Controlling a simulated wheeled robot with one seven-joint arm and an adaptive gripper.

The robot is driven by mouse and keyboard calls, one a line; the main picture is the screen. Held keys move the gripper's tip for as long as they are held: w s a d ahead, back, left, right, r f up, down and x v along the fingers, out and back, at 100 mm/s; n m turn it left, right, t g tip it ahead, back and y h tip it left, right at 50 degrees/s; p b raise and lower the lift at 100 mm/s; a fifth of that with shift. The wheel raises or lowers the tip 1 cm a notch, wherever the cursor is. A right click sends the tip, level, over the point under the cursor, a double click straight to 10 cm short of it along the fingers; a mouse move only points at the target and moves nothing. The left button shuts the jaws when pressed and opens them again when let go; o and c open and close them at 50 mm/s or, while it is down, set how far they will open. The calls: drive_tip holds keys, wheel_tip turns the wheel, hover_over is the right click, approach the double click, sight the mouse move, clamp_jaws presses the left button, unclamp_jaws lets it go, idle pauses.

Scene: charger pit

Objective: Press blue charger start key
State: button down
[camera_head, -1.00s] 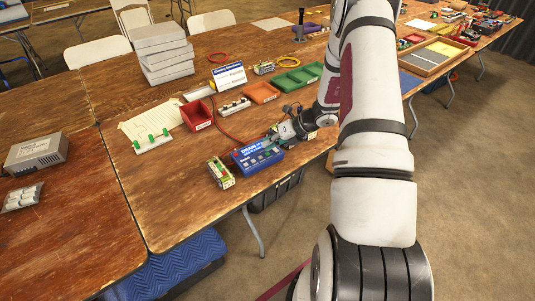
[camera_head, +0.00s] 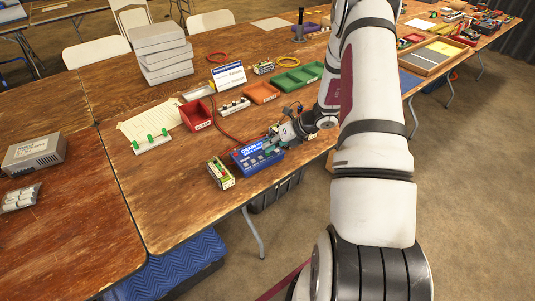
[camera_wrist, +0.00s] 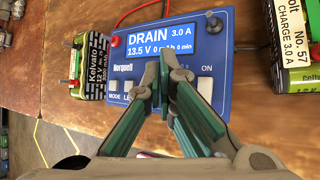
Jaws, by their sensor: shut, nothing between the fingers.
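The blue charger (camera_head: 246,162) lies near the front edge of the middle table. In the wrist view, the charger (camera_wrist: 221,48) has a lit screen (camera_wrist: 150,42) reading DRAIN, 3.0 A and 13.5 V. A row of pale keys runs below the screen. The MODE key (camera_wrist: 114,87) shows at the left, and a pale key (camera_wrist: 205,88) shows at the right near the word ON. The fingers hide the middle keys and labels. I cannot tell whether they touch, or which key is start.
A green battery pack (camera_wrist: 90,62) stands left of the charger, and a labelled pack (camera_wrist: 292,45) stands at its right in the wrist view. A red lead (camera_wrist: 133,13) runs behind. Red (camera_head: 196,115), orange (camera_head: 262,92) and green (camera_head: 297,79) trays stand further back.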

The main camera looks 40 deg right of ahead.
drive_tip(key=shift+f, duration=0.35)
idle(0.4)
drive_tip(key=shift+r, duration=0.8)
drive_tip(key=shift+r, duration=0.1)
wheel_tip(320, 180, up, 5)
drive_tip(key=shift+f+p, duration=0.1)
drive_tip(key=shift+p, duration=1.15)
